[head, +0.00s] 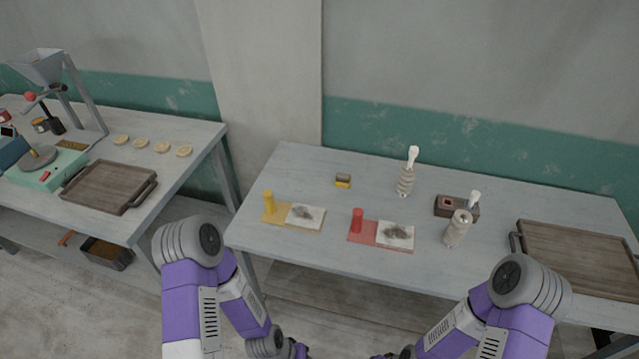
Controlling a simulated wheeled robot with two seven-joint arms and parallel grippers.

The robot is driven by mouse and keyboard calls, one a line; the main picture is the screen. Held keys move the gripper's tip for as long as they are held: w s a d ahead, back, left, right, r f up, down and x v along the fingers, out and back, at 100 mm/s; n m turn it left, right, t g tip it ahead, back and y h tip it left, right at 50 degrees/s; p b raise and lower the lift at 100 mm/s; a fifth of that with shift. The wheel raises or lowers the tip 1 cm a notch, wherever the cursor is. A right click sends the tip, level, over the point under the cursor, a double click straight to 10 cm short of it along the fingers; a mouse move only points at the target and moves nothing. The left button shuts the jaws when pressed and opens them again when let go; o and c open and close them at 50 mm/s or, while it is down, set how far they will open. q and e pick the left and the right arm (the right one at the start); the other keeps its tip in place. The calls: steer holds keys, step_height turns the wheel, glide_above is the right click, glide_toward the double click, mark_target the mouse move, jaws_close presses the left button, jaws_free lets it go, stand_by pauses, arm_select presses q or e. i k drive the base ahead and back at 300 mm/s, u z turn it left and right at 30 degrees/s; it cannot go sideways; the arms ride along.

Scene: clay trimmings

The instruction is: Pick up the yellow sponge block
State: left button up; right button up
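The yellow sponge block (343,181) is small, with a yellow lower part and a brownish upper part. It lies on the grey table (300,171) towards the back left in the head view. Nothing touches it and nothing stands on it. My two arms reach in from the bottom of the view and bend down towards the bottom middle edge. Both grippers are out of the picture, so what they hold is hidden.
A yellow board (275,214) and a red board (362,234) lie in front of the sponge. A ribbed bottle (405,182), a brown holder (441,208), a beige bottle (457,229) and a wooden tray (580,258) are to its right. The surface around the sponge is clear.

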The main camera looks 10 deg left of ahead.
mark_target(342, 181)
steer(key=u, duration=0.85)
steer(key=i, duration=0.4)
